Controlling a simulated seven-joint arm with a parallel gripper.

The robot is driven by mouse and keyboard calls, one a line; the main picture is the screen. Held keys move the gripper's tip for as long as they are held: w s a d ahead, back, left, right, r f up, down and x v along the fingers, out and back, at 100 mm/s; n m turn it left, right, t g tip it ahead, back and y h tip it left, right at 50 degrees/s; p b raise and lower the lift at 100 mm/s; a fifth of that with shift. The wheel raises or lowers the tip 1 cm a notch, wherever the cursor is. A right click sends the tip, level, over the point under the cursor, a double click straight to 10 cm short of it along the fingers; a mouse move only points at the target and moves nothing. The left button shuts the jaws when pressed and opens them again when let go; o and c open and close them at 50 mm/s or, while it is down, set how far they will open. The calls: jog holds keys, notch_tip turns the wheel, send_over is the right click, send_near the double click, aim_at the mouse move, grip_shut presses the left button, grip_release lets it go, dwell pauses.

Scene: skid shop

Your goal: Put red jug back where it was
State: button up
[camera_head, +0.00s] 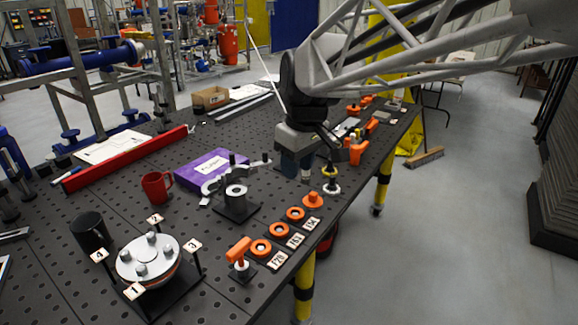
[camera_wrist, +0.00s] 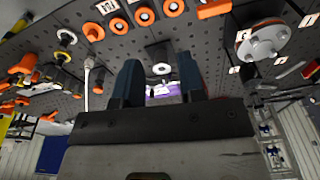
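The red jug (camera_head: 156,186) stands upright on the black perforated table (camera_head: 75,285), left of a purple box (camera_head: 203,170). Its handle points to the right.
A dark mug (camera_head: 91,231) and a bolted round flange (camera_head: 148,258) stand at the front left. A grey clamp fixture (camera_head: 236,200) stands between the jug and my gripper. Orange rings (camera_head: 295,214) line the right edge. A red beam (camera_head: 125,158) lies behind the jug.

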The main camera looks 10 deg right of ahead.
jog(key=s+d+f+m, duration=0.2)
jog(key=s, duration=0.4)
jog(key=s+d+f+m+t, duration=0.1)
jog(key=s+d+f+m, duration=0.1)
jog(key=s, duration=0.5)
jog(key=s+d+f+m+h, duration=0.1)
jog(key=s+d+f+m, duration=0.1)
jog(key=s, duration=0.4)
jog(key=shift+s+d+f+m, duration=0.15)
jog(key=shift+d+f+m, duration=0.1)
jog(key=shift+f+m, duration=0.5)
